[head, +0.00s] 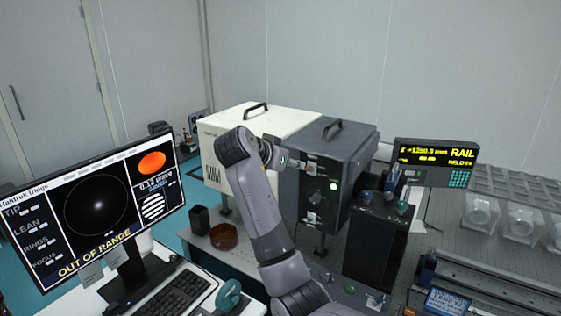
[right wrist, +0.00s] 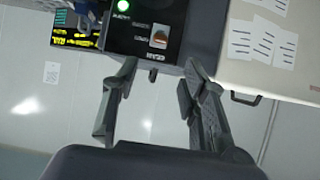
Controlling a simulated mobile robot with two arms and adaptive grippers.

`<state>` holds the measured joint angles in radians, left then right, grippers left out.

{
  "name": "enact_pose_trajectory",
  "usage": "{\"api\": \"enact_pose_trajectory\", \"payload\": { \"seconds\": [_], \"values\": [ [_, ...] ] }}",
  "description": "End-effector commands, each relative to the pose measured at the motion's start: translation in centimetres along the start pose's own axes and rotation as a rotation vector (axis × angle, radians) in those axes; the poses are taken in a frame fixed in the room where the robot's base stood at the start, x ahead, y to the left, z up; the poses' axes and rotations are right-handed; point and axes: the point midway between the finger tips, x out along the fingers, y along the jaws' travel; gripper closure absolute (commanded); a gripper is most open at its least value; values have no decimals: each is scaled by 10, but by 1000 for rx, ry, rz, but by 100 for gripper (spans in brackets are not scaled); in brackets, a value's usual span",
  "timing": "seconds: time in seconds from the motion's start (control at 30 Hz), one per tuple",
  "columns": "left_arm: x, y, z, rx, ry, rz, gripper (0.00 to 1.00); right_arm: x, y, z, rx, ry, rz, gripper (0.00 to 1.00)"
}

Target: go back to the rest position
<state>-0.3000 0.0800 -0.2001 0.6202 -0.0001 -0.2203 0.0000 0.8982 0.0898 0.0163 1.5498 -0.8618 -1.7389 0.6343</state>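My right arm rises from the bottom of the head view and bends over to the front of a dark grey box (head: 340,150). My right gripper (head: 296,163) is at that front panel, partly hidden by my wrist. In the right wrist view the right gripper (right wrist: 155,78) is open, its two fingers apart with nothing between them. The dark box (right wrist: 206,30) is beyond the fingertips, its panel showing a lit green lamp (right wrist: 123,6) and a small switch (right wrist: 159,36). Whether a fingertip touches the panel I cannot tell. My left gripper is not in view.
A cream box (head: 225,125) adjoins the dark one. A fringe monitor (head: 95,205) reading "OUT OF RANGE" and a keyboard (head: 172,297) stand at left. A brown dish (head: 224,236) sits beside my arm. A rail display (head: 436,162) and clear-covered optics (head: 480,212) are at right.

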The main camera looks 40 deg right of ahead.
Motion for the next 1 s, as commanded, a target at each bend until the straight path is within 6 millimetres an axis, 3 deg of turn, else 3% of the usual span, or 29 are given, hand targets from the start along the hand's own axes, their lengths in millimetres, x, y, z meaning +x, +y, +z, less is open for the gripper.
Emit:
{"api": "enact_pose_trajectory", "payload": {
  "seconds": [0.23,0.37,0.47,0.7,0.87,1.0],
  "values": [
    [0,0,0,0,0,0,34,1,0,1,-2,-1,0,60],
    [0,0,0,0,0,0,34,7,1,24,-52,-16,-17,60],
    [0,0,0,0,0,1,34,17,5,68,-147,-47,-57,60],
    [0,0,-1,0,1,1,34,24,38,212,-465,-167,-226,60],
    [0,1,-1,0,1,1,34,8,78,301,-664,-263,-359,60],
    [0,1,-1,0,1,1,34,-19,123,368,-819,-355,-487,60]
  ]
}}
